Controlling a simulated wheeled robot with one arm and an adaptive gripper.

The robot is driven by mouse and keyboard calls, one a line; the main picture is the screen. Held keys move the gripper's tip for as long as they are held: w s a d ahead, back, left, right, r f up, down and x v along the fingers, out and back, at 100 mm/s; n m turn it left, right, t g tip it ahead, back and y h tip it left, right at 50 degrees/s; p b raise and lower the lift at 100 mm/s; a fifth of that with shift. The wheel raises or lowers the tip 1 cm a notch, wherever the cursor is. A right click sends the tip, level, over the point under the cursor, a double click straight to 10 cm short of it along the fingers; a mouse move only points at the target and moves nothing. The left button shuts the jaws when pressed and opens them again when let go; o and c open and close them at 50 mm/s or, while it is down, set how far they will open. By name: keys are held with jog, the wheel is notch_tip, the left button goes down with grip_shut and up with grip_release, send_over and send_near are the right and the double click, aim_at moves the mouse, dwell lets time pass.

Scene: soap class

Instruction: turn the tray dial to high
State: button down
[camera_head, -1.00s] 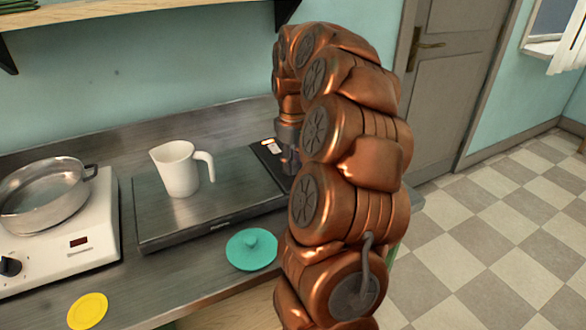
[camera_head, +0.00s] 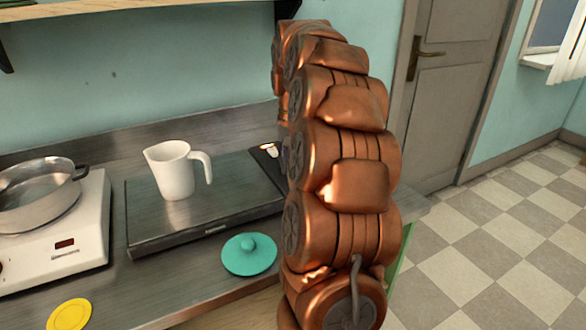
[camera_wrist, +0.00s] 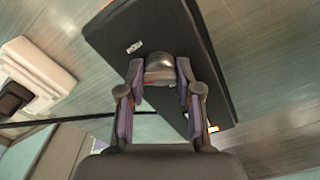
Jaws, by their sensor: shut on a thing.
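The tray (camera_head: 150,218) is a flat dark slab on the counter, with a white jug (camera_head: 175,175) standing on it. Its black right end carries a small lit white and orange mark (camera_head: 270,150). In the wrist view, the dark slab (camera_wrist: 215,55) lies below my gripper (camera_wrist: 160,74). My gripper's two fingers are shut on the rounded grey dial (camera_wrist: 160,64), one on each side. The dial's setting cannot be read. In the head view, my copper arm hides the dial and my gripper.
A white hotplate (camera_head: 80,245) with a metal pot (camera_head: 38,195) stands at left. A teal lid (camera_head: 249,256) lies in front of the tray, and a yellow disc (camera_head: 69,315) lies near the front edge. A shelf (camera_head: 120,8) hangs above.

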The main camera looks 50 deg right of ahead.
jog(key=m+b, duration=0.1)
jog(key=m, duration=0.2)
jog(key=shift+f+m, duration=0.1)
jog(key=shift+m, duration=0.3)
jog(key=m, duration=0.4)
jog(key=shift+b, duration=0.4)
jog(key=shift+m, duration=0.3)
jog(key=c, duration=0.8)
grip_release()
jog(key=shift+o, duration=0.2)
